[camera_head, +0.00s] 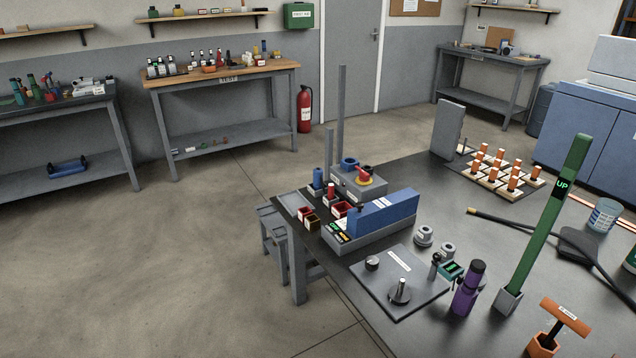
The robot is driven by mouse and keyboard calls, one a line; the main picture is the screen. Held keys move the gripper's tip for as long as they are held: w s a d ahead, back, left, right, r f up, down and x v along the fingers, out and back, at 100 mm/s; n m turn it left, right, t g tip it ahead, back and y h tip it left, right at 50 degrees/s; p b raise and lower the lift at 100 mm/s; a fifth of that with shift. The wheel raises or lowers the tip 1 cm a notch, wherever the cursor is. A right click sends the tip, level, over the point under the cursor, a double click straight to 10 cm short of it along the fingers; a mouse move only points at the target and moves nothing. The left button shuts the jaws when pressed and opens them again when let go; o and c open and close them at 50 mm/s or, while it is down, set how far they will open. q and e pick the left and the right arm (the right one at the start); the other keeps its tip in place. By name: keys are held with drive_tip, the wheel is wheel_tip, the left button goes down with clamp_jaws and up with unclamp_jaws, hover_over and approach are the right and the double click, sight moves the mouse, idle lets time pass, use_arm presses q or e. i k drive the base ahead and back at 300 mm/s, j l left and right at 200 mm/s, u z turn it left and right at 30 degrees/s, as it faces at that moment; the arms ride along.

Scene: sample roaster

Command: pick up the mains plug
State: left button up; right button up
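I cannot pick out the mains plug with certainty. A grey box (345,186) at the far left part of the dark table (400,262) carries a round blue fitting (347,163) and a red knob on a yellow disc (364,177). A small blue cylinder (317,179) and a red one (331,190) stand just left of this box. A long blue unit on a grey base (384,213) stands in front of it. Neither of my grippers is in view.
A flat dark plate (385,294), a purple bottle (468,290), a tall green post (552,215) and an orange T-handled tool (552,322) occupy the near table. A long black item (520,224) lies at the right. Orange-topped pieces (497,170) stand behind. Floor at left is clear.

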sight(317, 185)
drive_tip(key=z, duration=0.4)
drive_tip(key=i+j+z, duration=0.4)
drive_tip(key=j+z, duration=0.25)
drive_tip(key=i+j+z, duration=0.15)
drive_tip(key=z, duration=0.15)
drive_tip(key=i+j+z, duration=0.1)
drive_tip(key=j+z, duration=0.25)
drive_tip(key=j, duration=0.15)
drive_tip(key=i+j, duration=0.15)
drive_tip(key=j, duration=0.6)
drive_tip(key=i+j+z, duration=0.1)
drive_tip(key=j, duration=0.65)
drive_tip(key=i+j+z, duration=0.1)
drive_tip(key=j, duration=0.7)
drive_tip(key=i+j, duration=0.1)
drive_tip(key=j, duration=0.65)
